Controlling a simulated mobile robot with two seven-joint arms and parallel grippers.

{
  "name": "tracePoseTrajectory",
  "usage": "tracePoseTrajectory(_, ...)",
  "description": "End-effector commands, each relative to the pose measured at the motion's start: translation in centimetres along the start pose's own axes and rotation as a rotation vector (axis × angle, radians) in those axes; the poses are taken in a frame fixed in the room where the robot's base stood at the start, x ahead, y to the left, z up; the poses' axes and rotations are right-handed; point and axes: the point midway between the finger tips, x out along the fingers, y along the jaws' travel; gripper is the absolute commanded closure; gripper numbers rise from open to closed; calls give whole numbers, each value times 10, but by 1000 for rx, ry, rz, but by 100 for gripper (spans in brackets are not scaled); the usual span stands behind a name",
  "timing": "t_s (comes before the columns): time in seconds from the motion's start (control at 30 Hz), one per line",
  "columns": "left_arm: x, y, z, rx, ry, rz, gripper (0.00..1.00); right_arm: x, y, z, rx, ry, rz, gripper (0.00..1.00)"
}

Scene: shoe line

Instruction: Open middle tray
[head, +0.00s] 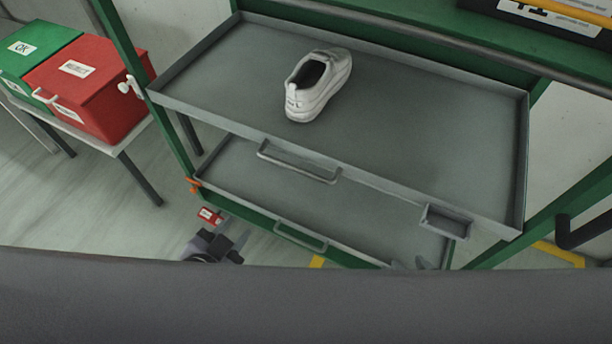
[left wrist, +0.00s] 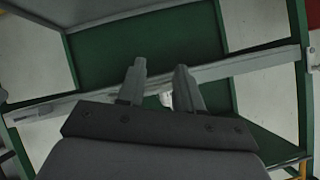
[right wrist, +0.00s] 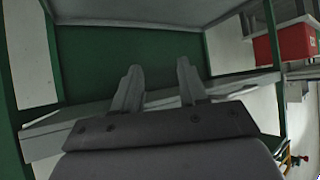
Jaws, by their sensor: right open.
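A grey upper tray (head: 420,110) is pulled out of the green rack and carries a white shoe (head: 317,86). Its front has a bar handle (head: 298,162). A grey lower tray (head: 260,180) shows beneath it, with its own handle (head: 300,236); the upper tray hides much of it. My left gripper (head: 233,238) is low, left of the lower handle, apart from it. Its fingers (left wrist: 160,68) are open in the left wrist view. My right gripper (head: 420,263) shows only its tips near the lower tray's right front. Its fingers (right wrist: 158,67) are open and empty.
A red box (head: 88,85) and a green box (head: 38,50) stand on a side table at the left. A small grey holder (head: 446,219) sits at the upper tray's right front. A green rack post (head: 150,90) rises on the left. My own dark body covers the bottom.

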Motion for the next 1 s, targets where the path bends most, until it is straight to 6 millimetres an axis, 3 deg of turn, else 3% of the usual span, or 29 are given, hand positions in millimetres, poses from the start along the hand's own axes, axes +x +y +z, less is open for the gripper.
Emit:
tracePoseTrajectory(0.03,23,9,-4,138,38,-10,65,17,-1,22,2,-3,-4,57)
tracePoseTrajectory(0.2,54,19,-45,619,117,-75,65,39,-7,47,9,-11,-23,57)
tracePoseTrajectory(0.3,63,24,-67,849,153,-130,65,46,-9,53,12,-12,-30,57)
tracePoseTrajectory(0.4,64,34,-95,1028,248,-182,65,41,-8,43,10,-9,-31,57)
tracePoseTrajectory(0.67,73,45,-115,1163,323,-234,65,42,-7,40,8,2,-29,57)
tracePoseTrajectory(1.0,117,44,-131,1157,322,-231,65,48,-6,48,11,2,-27,57)
